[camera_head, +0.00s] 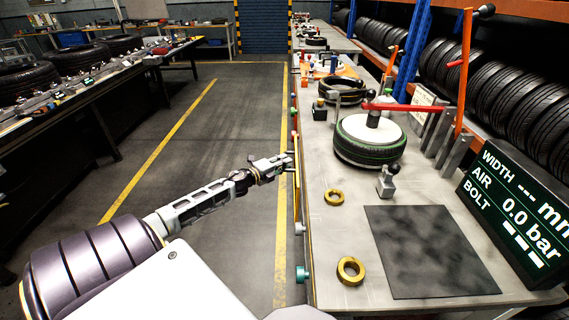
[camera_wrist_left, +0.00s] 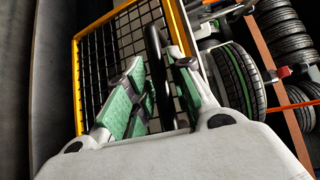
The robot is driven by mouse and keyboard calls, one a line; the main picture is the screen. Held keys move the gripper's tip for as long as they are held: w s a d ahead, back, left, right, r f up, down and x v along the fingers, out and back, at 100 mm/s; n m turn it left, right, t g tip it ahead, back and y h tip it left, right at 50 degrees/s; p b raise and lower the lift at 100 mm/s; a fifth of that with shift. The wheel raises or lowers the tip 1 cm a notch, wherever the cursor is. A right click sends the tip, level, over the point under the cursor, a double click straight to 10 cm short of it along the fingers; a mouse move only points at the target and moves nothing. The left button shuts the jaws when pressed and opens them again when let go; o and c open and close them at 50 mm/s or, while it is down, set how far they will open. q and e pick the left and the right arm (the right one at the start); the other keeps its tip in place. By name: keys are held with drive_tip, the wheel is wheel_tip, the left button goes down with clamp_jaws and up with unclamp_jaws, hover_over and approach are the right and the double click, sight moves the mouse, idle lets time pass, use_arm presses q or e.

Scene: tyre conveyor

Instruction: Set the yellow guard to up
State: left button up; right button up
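The yellow guard (camera_head: 296,190) shows as a narrow yellow strip, nearly edge-on, along the left edge of the workbench. In the left wrist view it is a yellow-framed panel (camera_wrist_left: 77,88) with dark wire mesh. My left gripper (camera_head: 289,162) is beside the guard at the bench edge. In the left wrist view, its green-padded fingers (camera_wrist_left: 158,70) are apart in front of the mesh, with a dark bar between them in the picture. I cannot tell whether they touch the bar. My right gripper is not in view.
The workbench (camera_head: 335,240) carries a tyre on a white wheel (camera_head: 370,140), a red arm (camera_head: 405,107), two brass rings, a dark mat (camera_head: 430,250) and a display (camera_head: 515,215). The floor left of the bench is clear. Tyres line a rack at the right.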

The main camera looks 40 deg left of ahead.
use_arm(q)
drive_tip(key=shift+w, duration=0.6)
clamp_jaws()
